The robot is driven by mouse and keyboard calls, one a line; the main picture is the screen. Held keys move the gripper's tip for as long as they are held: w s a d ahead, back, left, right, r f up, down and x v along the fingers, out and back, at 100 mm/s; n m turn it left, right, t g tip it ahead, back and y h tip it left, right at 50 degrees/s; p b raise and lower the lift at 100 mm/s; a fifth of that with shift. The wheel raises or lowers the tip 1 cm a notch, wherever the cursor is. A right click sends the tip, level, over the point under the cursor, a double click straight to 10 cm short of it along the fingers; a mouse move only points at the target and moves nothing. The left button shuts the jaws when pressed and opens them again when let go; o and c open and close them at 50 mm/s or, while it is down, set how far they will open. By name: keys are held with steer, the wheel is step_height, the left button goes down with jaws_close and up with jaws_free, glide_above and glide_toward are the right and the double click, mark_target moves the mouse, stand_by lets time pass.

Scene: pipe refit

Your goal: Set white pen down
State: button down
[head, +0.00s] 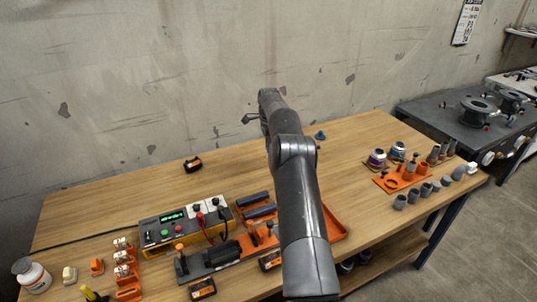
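I cannot make out a white pen anywhere in the head view. My dark grey arm reaches from the bottom centre up over the table and hides most of its own far end. A small dark part that seems to belong to my gripper (251,119) juts out to the left there, above the back of the table. Its fingertips are hidden, so I cannot tell whether it is open, shut or holding anything. The wooden table (120,203) lies below.
A yellow-sided instrument (172,231) with a green display stands left of the arm, with an orange tray (334,226) to its right. An orange holder (403,181) and several grey fittings are at the right. The table's back left is mostly clear.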

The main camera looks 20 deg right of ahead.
steer(key=shift+w+f, duration=0.1)
steer(key=shift+f, duration=1.95)
steer(key=shift+a+f, duration=0.1)
steer(key=shift+f, duration=0.05)
steer(key=c, duration=1.4)
jaws_free()
step_height(320, 180, up, 12)
steer(key=shift+r, duration=0.2)
